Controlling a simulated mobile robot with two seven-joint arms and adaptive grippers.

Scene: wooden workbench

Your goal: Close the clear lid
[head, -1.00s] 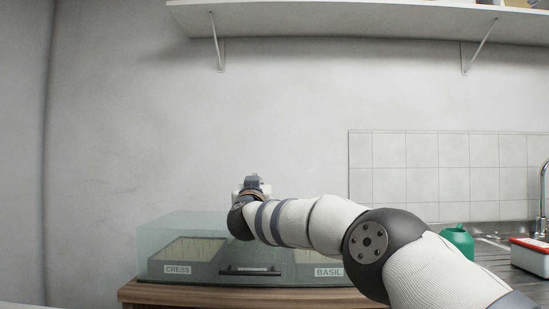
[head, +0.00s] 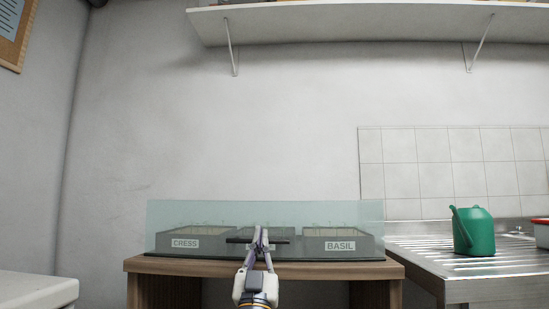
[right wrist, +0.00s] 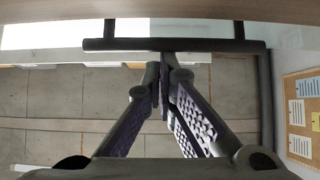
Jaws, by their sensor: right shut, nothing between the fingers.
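The clear lid (head: 170,215) is a pale greenish see-through cover over the seed trays on a wooden bench. Its pane spans in front of the trays, with its lower edge near the bench top. Whether it sits fully down I cannot tell. A dark bar handle (head: 280,241) runs across its front; it also shows in the right wrist view (right wrist: 215,45). My right gripper (head: 260,235) is shut and empty, with its fingertips at the handle, overlapping it in view. Contact is unclear. My left gripper is out of view.
Trays labelled CRESS (head: 185,243) and BASIL (head: 340,245) stand under the lid on the wooden bench (head: 140,265). A green watering can (head: 474,235) stands on the metal sink counter (head: 470,275) at right. A white surface (head: 35,288) is at left.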

